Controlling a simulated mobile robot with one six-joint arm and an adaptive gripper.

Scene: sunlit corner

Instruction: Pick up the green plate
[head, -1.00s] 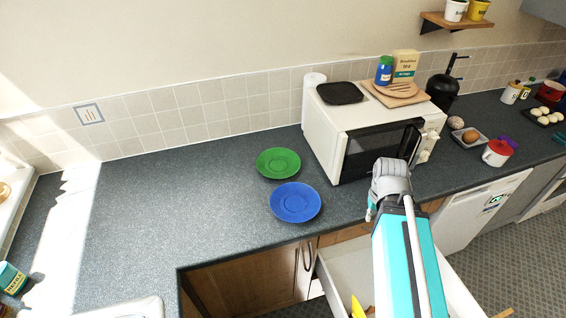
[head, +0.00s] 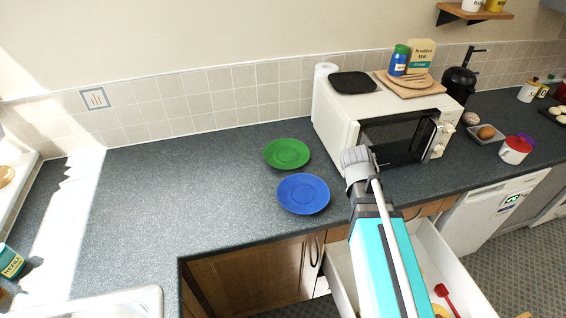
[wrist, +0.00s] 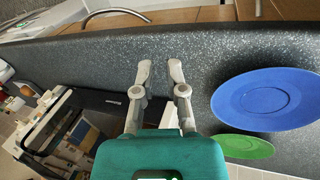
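The green plate (head: 287,154) lies flat on the dark speckled counter, left of the microwave. The blue plate (head: 303,194) lies just in front of it, nearer the counter's edge. In the wrist view, the blue plate (wrist: 268,98) is at the right, with the green plate (wrist: 243,147) below it, partly covered by it in the picture. My gripper (wrist: 159,70) is open, its two fingers apart with nothing between them, to the left of both plates in the wrist view. In the head view my arm hides the fingers.
The white microwave (head: 345,118) stands right of the plates, its front showing a dark interior. An open white drawer (head: 440,255) lies below the counter beside my arm. A red-lidded white mug (head: 514,152) is farther right. The counter (head: 180,180) left of the plates is clear.

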